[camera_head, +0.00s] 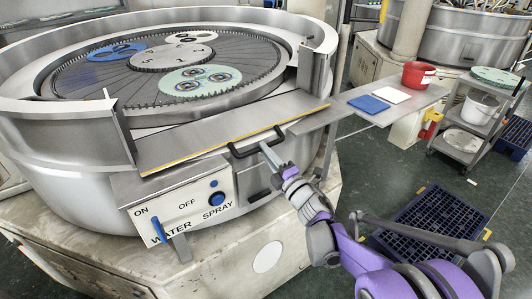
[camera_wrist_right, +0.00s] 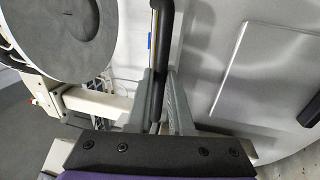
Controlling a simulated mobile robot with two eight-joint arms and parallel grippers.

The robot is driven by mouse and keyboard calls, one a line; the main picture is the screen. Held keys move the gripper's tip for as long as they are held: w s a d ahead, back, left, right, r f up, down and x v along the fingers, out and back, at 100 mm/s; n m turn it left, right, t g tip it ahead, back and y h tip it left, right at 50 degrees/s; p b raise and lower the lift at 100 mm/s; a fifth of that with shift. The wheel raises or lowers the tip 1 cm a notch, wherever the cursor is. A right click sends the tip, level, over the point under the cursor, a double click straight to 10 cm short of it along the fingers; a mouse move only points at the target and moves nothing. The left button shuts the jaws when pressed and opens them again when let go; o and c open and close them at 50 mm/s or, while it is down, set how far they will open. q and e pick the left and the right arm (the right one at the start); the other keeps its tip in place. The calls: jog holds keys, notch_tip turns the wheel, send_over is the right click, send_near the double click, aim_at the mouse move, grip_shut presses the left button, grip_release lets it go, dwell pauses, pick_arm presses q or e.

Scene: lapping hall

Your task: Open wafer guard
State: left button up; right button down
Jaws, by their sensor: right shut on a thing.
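The wafer guard (camera_head: 200,133) is a flat grey metal panel with a yellow front edge. It spans the gap in the machine's rim between two upright posts. A black bar handle (camera_head: 240,154) is fixed along its front edge. My right gripper (camera_head: 266,148) is at the right part of this handle. In the right wrist view the black handle bar (camera_wrist_right: 165,30) runs down between the two grey fingers of my right gripper (camera_wrist_right: 162,85), which is shut on it. My left gripper is not in view.
Behind the guard is the round lapping plate (camera_head: 110,85) with blue, white and green carriers. A control box (camera_head: 182,208) is below left. A side shelf (camera_head: 345,115) holds blue and white pads and a red bucket (camera_head: 419,75). A blue crate (camera_head: 430,215) lies on the floor.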

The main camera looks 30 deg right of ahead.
dwell(0.6)
notch_tip(320, 180, up, 4)
jog(key=p, duration=0.2)
jog(key=shift+r+p, duration=0.15)
jog(key=shift+p, duration=0.25)
jog(key=c, duration=0.8)
grip_release()
jog(key=shift+s, duration=0.15)
jog(key=b+v, duration=0.1)
jog(key=v, duration=0.9)
jog(key=shift+s, duration=0.3)
